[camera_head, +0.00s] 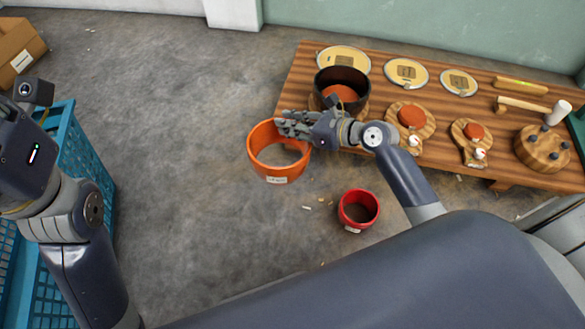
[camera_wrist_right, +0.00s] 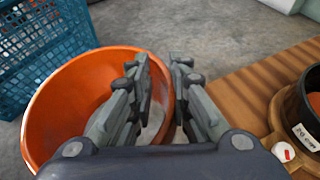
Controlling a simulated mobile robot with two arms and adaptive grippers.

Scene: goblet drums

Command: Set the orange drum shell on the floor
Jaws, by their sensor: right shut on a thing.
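The orange drum shell (camera_head: 257,160) is an open ring with a white label on its near side. In the head view it shows left of the low wooden table, over the grey floor. My right gripper (camera_head: 284,124) is shut on its right rim. In the right wrist view the orange shell (camera_wrist_right: 62,90) fills the left half, with the fingers of my right gripper (camera_wrist_right: 160,80) on either side of its wall. I cannot tell whether its base touches the floor. My left arm is at the left edge of the head view; its fingers are not visible.
The wooden table (camera_head: 296,84) holds a dark drum shell (camera_head: 342,80), round skins, clay-topped wooden pieces and mallets. A small red shell (camera_head: 344,214) stands on the floor (camera_head: 190,130). A blue crate (camera_head: 92,150) is at left, a cardboard box (camera_head: 18,48) behind it.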

